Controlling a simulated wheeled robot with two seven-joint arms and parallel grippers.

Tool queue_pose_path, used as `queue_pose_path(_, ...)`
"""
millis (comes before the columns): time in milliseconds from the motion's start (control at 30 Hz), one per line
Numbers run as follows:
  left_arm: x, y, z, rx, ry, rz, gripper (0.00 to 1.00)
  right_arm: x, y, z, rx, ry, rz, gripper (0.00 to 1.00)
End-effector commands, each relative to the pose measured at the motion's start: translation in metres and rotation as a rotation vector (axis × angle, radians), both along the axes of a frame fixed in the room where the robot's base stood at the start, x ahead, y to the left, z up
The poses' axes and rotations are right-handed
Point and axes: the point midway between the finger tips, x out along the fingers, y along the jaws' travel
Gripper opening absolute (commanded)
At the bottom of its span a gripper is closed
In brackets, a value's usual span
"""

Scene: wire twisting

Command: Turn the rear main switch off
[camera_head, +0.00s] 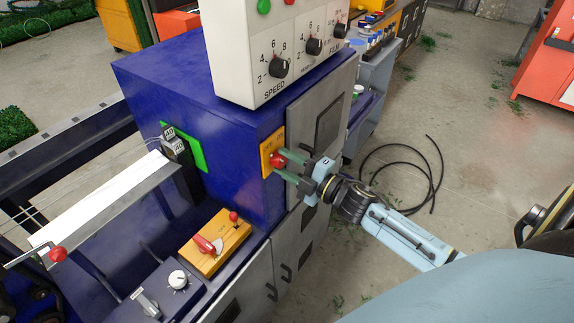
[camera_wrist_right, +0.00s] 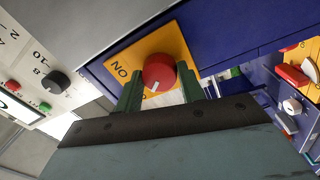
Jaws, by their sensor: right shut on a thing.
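The rear main switch is a red rotary knob (camera_head: 277,160) on a yellow plate (camera_head: 267,146), mounted on the side of the blue machine cabinet. A white pointer mark shows on the knob's lower edge. My right gripper (camera_head: 283,166) reaches in from the right and is shut on the knob; it also fills the lower wrist view (camera_wrist_right: 162,90). My left gripper is not in view.
A white control box (camera_head: 265,50) with SPEED and other dials stands above the knob. A second yellow plate (camera_head: 215,245) with a red switch lies on the lower console. A black cable (camera_head: 440,165) lies on the floor at right.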

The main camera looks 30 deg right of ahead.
Motion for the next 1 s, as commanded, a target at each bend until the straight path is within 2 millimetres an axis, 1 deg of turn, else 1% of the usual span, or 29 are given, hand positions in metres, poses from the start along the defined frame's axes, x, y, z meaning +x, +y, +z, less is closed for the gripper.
queue_pose_path(300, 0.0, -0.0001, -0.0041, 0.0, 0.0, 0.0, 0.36, 0.0001, 0.0002, -0.0001, -0.111, -0.047, 0.002, 0.16)
queue_pose_path(867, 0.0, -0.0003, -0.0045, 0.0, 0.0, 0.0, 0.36, 0.0001, 0.0001, 0.0002, -0.136, -0.056, 0.001, 0.16)
queue_pose_path(900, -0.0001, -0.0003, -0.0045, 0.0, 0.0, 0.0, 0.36, 0.0001, 0.0001, 0.0002, -0.136, -0.056, 0.001, 0.44)
queue_pose_path(1000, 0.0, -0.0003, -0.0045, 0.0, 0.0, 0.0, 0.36, 0.0001, 0.0, 0.0002, -0.135, -0.056, 0.001, 0.57)
